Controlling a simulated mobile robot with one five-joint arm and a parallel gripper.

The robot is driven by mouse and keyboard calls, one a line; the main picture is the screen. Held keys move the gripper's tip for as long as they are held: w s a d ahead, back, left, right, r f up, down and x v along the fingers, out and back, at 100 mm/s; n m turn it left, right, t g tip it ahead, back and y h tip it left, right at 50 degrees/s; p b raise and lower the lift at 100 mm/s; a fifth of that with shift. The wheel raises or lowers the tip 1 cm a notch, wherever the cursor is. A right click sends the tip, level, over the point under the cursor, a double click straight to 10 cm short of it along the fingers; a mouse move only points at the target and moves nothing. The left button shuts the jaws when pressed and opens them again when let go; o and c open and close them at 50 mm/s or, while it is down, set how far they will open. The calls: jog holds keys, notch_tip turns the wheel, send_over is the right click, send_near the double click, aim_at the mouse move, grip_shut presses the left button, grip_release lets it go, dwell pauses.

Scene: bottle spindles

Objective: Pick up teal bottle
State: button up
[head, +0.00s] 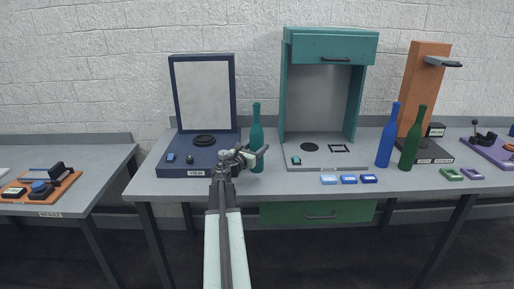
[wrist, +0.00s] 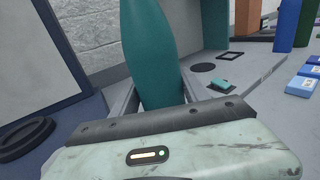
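The teal bottle (head: 257,135) stands upright near the front edge of the middle table, right of the navy panel unit. My gripper (head: 252,152) is at the bottle's body, with one finger crossing in front of it. In the wrist view the teal bottle (wrist: 150,50) rises close in front of the gripper, between the two grey fingers. The fingers look spread, one on each side of the bottle. Whether either finger touches it is hard to tell. The bottle's base is hidden behind the gripper body in the wrist view.
A navy unit (head: 188,160) stands left of the bottle and a teal cabinet (head: 286,100) right of it. A blue bottle (head: 387,138) and a green bottle (head: 412,140) stand farther right. Small blue blocks (head: 348,179) lie along the front edge.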

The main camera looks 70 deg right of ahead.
aim_at(255, 126)
jog(key=shift+r, duration=0.15)
grip_shut()
notch_tip(255, 126, up, 10)
jog(key=p, duration=1)
